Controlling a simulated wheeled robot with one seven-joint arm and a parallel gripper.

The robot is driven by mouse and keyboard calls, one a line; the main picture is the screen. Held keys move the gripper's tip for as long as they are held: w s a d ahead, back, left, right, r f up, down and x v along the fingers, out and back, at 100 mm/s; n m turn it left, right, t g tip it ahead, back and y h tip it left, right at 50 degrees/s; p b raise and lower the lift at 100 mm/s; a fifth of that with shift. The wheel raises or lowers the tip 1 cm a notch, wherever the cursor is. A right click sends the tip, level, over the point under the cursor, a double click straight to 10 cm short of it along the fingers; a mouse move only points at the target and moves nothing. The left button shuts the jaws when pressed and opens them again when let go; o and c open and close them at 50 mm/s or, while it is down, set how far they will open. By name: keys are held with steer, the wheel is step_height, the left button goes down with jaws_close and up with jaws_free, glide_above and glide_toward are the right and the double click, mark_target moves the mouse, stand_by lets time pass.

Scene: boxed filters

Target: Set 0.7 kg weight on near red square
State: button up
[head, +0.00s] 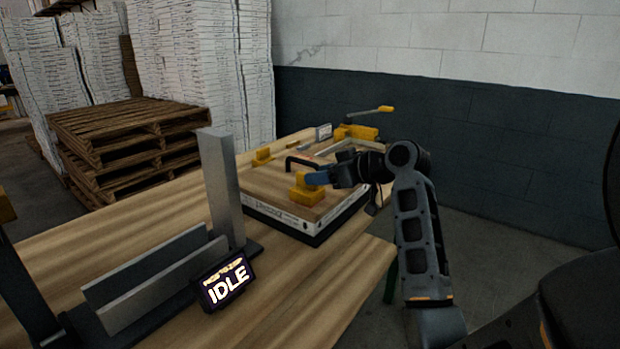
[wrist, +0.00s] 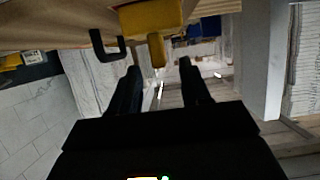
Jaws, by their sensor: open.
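A yellow weight (head: 304,194) stands on the wooden top of the boxed filter (head: 277,188). In the wrist view the yellow weight (wrist: 150,20) shows at the top with its knob pointing down, as that picture looks upside down. My gripper (head: 326,177) is at the weight's right side in the head view. In the wrist view its two dark fingers (wrist: 160,66) are apart, and the knob appears between and beyond the tips. I cannot tell if they touch it. A blue patch sits by the fingertips.
A black handle (head: 301,161) and another yellow piece (head: 262,156) are on the far side of the box. A yellow lever clamp (head: 358,131) stands behind. A grey metal post (head: 221,190) and an IDLE display (head: 226,282) stand at the front left. Bare table lies front right.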

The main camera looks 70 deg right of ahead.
steer(key=v, duration=0.7)
